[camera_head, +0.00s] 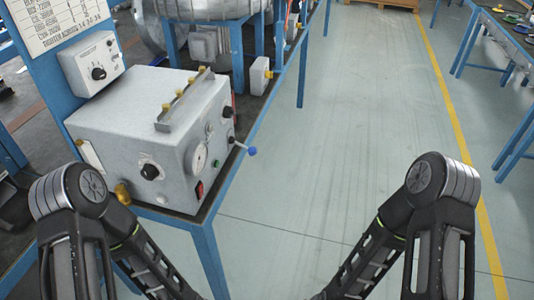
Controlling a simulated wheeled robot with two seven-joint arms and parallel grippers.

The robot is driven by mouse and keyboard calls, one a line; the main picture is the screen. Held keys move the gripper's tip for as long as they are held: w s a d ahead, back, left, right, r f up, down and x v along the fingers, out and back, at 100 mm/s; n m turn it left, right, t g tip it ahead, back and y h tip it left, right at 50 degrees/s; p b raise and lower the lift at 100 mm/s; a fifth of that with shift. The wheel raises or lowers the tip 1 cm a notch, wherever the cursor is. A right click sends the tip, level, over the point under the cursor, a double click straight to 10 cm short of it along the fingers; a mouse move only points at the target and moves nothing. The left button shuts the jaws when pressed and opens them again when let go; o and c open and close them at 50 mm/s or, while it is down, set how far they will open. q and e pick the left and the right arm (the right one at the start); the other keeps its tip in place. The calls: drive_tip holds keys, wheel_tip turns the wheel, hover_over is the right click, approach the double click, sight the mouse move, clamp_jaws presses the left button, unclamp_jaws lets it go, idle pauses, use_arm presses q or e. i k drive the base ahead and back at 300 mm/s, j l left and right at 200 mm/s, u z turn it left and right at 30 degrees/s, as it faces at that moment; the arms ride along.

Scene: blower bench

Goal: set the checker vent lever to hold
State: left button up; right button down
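The checker (150,135) is a light grey box on the blue-framed bench at the left. Its front face carries a round gauge (197,158), a black knob (149,172), a green button (215,163) and a red switch (199,190). A short lever with a blue ball end (252,151) sticks out to the right from the face's right edge; it appears to be the vent lever. Its position marks are too small to read. Both my forearms run down out of the bottom of the picture, so neither gripper shows.
A smaller grey box with a knob (92,62) is mounted on the blue panel behind the checker. A brass fitting (122,193) sits at the checker's lower left corner. The bench leg (208,255) stands below. The floor (350,110) to the right is clear.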

sight(252, 151)
drive_tip(key=i+l, duration=0.1)
drive_tip(key=l, duration=0.3)
drive_tip(key=i+l, duration=0.15)
drive_tip(key=l, duration=0.2)
drive_tip(key=i+l, duration=0.1)
drive_tip(key=l, duration=0.3)
drive_tip(key=i+l, duration=0.15)
drive_tip(key=l, duration=0.2)
drive_tip(key=i+l, duration=0.1)
drive_tip(key=l, duration=0.3)
drive_tip(key=z, duration=0.05)
